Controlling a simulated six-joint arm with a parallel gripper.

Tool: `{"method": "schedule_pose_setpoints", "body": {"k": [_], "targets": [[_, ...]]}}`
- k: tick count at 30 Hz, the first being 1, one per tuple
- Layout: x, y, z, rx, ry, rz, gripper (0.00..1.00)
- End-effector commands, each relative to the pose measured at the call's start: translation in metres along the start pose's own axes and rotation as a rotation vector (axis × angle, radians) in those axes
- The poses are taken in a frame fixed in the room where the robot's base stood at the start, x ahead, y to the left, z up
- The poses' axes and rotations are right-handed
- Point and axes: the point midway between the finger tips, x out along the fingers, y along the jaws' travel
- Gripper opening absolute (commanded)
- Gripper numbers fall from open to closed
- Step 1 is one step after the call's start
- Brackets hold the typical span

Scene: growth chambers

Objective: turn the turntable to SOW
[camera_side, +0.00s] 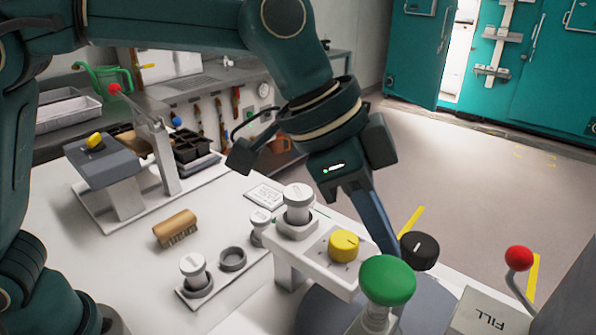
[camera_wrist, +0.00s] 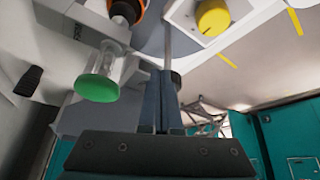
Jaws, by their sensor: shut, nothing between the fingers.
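A blue-grey round disc (camera_side: 322,312), which looks like the turntable, shows in part at the bottom of the side view, under the white knob panel. Its markings are hidden, and I cannot read SOW anywhere. A black knob (camera_side: 419,250) stands at its right in the side view. My gripper (camera_side: 388,243) is shut and empty, pointing down between the yellow knob and the black knob, behind the green knob. Its tips are partly hidden, so I cannot tell whether they touch anything. In the wrist view the closed fingers (camera_wrist: 167,78) point away from the camera.
A yellow knob (camera_side: 344,246) sits on a raised white panel. A green knob (camera_side: 388,281) stands close in front of my fingers. A red-ball lever (camera_side: 519,258) and a FILL plate (camera_side: 492,314) are at right. A wooden brush (camera_side: 175,228) lies left.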

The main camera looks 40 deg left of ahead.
Motion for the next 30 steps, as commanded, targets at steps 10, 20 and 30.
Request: {"method": "schedule_pose_setpoints", "body": {"k": [10,20,30], "targets": [[0.001,-0.001,-0.001,0.0,0.0,0.0,0.0],[0.0,-0.007,0.0,-0.001,0.0,-0.002,0.0],[0.0,-0.017,0.001,-0.001,0.001,-0.001,0.0]]}}
